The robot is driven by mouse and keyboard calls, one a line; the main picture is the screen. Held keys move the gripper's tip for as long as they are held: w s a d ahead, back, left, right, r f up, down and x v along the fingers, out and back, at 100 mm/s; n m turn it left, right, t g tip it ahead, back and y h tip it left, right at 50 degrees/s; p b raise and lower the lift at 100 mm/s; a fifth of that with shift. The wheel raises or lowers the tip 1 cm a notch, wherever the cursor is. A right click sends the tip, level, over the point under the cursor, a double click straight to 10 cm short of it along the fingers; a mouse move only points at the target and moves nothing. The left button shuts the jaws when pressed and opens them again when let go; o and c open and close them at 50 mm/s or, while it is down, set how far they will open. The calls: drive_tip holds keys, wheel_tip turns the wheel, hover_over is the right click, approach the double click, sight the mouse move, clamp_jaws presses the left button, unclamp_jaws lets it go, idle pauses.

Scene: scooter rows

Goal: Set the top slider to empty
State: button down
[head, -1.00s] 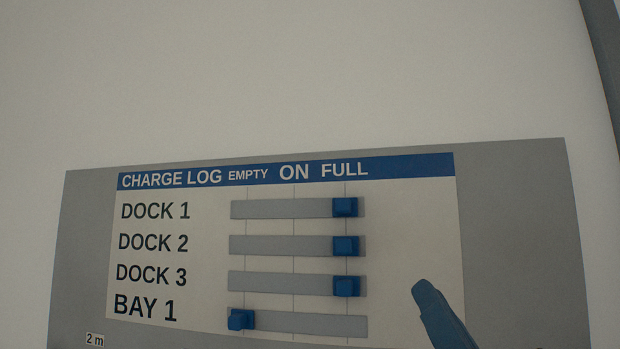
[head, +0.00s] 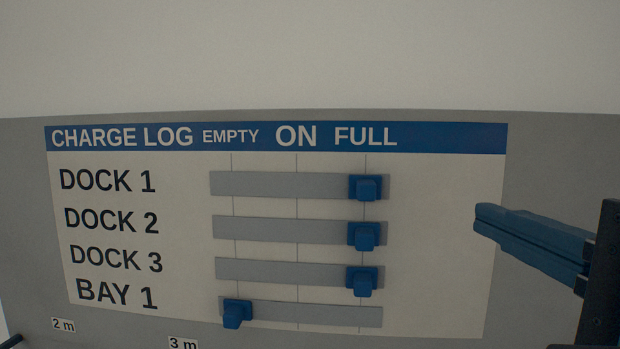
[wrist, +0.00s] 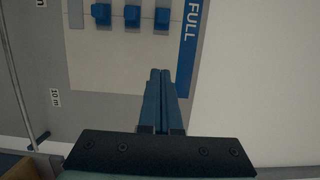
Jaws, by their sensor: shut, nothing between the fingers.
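The charge log panel (head: 180,255) is a board with a blue header reading EMPTY, ON and FULL and four labelled slider rows. The top slider, DOCK 1, has its blue knob (head: 366,188) under FULL, at the right end of its grey track (head: 270,184). The DOCK 2 knob (head: 364,236) and DOCK 3 knob (head: 362,281) are also under FULL. The BAY 1 knob (head: 237,313) is under EMPTY. My gripper (head: 482,217) is shut and empty, right of the DOCK 1 knob and slightly lower, apart from it. Its blue fingers also show in the wrist view (wrist: 160,75).
A grey backing board (head: 560,160) surrounds the panel, with a pale wall (head: 310,50) above. Small "2 m" (head: 63,324) and "3 m" (head: 183,343) labels sit below the panel. The wrist view shows a thin rail (wrist: 22,100) at the left.

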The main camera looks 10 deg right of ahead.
drive_tip(key=w+p, duration=0.1)
drive_tip(key=w, duration=0.2)
drive_tip(key=w+a+p, duration=0.1)
drive_tip(key=w+p, duration=0.1)
drive_tip(key=w, duration=0.2)
drive_tip(key=w+a+p, duration=0.1)
drive_tip(key=w+p, duration=0.1)
drive_tip(key=w, duration=0.2)
drive_tip(key=shift+a+r, duration=0.1)
drive_tip(key=shift+a, duration=0.7)
drive_tip(key=w+a, duration=0.1)
drive_tip(key=a, duration=0.4)
drive_tip(key=w+a+p, duration=0.1)
drive_tip(key=w+a, duration=0.1)
drive_tip(key=a, duration=0.4)
drive_tip(key=w+a+p, duration=0.1)
drive_tip(key=w+a, duration=0.1)
drive_tip(key=a, duration=0.4)
drive_tip(key=shift+d, duration=0.15)
